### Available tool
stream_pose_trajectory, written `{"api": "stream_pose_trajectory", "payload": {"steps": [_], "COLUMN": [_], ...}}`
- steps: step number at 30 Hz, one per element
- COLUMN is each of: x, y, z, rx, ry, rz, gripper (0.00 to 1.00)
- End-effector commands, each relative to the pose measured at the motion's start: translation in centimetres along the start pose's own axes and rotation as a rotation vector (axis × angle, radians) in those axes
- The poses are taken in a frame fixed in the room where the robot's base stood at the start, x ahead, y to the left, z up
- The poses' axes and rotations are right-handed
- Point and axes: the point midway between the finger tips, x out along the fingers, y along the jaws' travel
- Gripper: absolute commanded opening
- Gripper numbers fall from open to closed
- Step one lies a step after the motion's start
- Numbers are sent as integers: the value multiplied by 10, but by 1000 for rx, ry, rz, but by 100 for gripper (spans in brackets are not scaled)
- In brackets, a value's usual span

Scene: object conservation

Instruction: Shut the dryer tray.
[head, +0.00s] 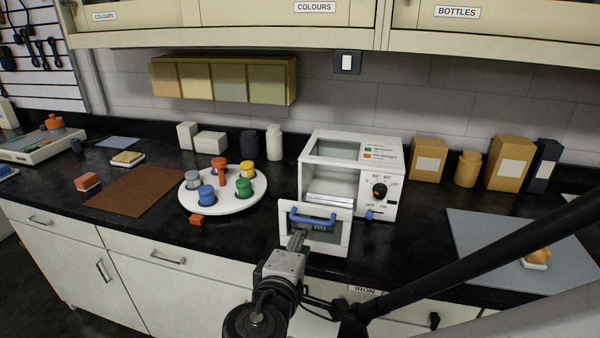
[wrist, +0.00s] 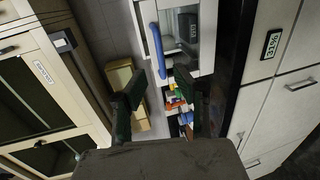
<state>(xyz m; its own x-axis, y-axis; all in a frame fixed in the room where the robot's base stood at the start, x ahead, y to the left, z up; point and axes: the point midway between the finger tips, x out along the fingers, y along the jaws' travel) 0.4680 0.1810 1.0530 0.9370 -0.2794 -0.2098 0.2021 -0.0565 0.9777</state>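The dryer (head: 380,215) is a white box with a dial and a printed panel, standing on the black counter. Its tray (head: 340,240) is pulled out toward me, with a white front and a blue bar handle (head: 313,219). In the wrist view the white tray front (wrist: 206,40) and blue handle (wrist: 157,50) lie ahead of the fingers. My gripper (head: 297,238) is just in front of the tray front, below the handle's left part. In the wrist view my gripper (wrist: 163,100) has its two dark fingers wide apart with nothing between them. Whether it touches the tray is unclear.
A round white stand (head: 252,200) with several coloured pots is left of the dryer. An orange block (head: 196,219) lies by its front edge. Tan boxes (head: 428,160) and a bottle stand right of the dryer. A grey mat (head: 490,240) lies at right. Cabinets hang above.

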Motion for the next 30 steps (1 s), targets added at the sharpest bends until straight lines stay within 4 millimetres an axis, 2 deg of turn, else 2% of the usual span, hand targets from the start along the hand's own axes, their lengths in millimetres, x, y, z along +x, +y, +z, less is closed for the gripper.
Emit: {"api": "stream_pose_trajectory", "payload": {"steps": [9, 16, 21, 30], "x": [49, 79, 90, 92], "y": [0, 0, 0, 0], "z": [1, 1, 1, 1], "rx": [1, 2, 1, 0], "ry": [-4, -3, -1, 0], "rz": [0, 0, 0, 0], "gripper": [28, 28, 28, 28]}}
